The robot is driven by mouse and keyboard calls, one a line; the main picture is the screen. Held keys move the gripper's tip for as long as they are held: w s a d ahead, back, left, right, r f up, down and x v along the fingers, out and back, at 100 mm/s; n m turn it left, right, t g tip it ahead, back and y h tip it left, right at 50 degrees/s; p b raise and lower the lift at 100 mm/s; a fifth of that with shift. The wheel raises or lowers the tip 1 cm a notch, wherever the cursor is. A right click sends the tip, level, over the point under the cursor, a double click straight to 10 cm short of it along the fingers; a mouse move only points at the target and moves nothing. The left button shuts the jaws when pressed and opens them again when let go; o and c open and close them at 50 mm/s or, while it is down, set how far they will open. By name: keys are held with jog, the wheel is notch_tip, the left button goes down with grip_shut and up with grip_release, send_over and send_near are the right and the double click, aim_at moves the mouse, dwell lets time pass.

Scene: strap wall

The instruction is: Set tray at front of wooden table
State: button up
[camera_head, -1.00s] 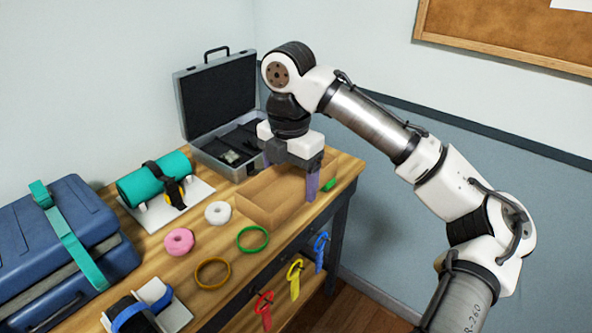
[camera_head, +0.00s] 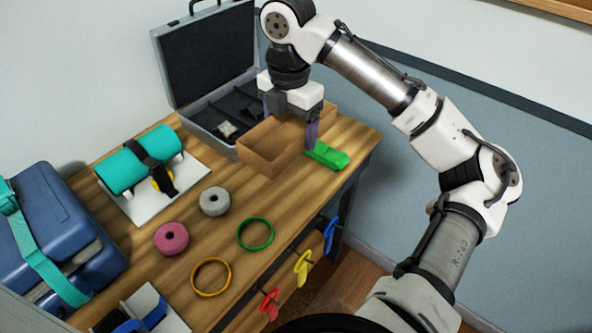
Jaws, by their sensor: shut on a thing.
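The tray is an open brown box (camera_head: 262,163) over the back right part of the wooden table (camera_head: 232,254), close in front of the grey case. My gripper (camera_head: 290,132) points down over the tray and is shut on it, with one finger showing at its near right side. The other finger is partly hidden at the tray's far side. I cannot tell whether the tray's underside touches the table.
A green block (camera_head: 327,155) lies right of the tray by the table edge. An open grey case (camera_head: 215,115) stands behind. A grey roll (camera_head: 214,201), pink roll (camera_head: 171,238), green ring (camera_head: 255,234) and yellow ring (camera_head: 211,275) lie left and nearer.

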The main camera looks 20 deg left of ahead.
aim_at(290, 138)
notch_tip(290, 138, down, 16)
jog(key=shift+r+p, duration=0.15)
jog(key=shift+p, duration=1)
jog(key=shift+f, duration=0.55)
jog(key=shift+c, duration=0.7)
jog(key=o, duration=1.1)
jog(key=shift+o, duration=0.2)
notch_tip(290, 138, up, 12)
jog(key=b, duration=0.2)
jog(key=shift+b, duration=0.3)
